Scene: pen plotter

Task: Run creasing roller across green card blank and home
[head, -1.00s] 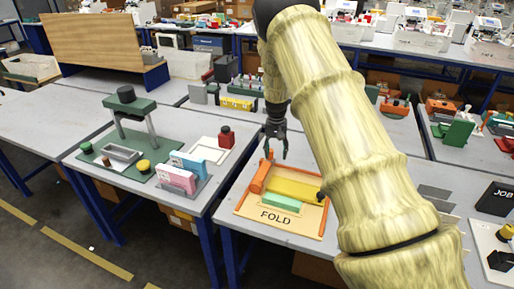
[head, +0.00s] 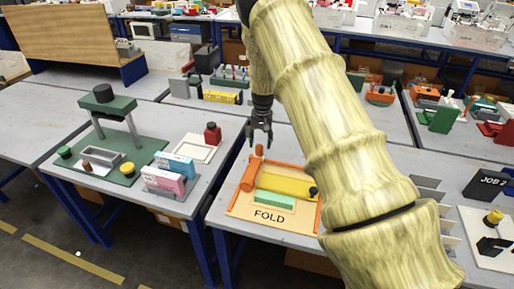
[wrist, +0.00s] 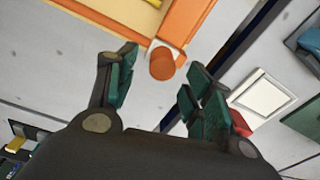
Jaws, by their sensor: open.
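The FOLD station's tan board (head: 240,211) lies on the table in front of me. My gripper (head: 260,142) is open and empty, pointing down above the far end of the orange roller. In the wrist view the orange knob (wrist: 162,64) shows ahead of and between my open fingers (wrist: 158,85), apart from them. The green card blank is out of the wrist view.
Left of the board, a neighbouring table carries a green press (head: 122,165), pink and blue boxes (head: 165,175), a white tray (head: 196,148) and a red bottle (head: 212,134). Bare table surrounds the board's left edge.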

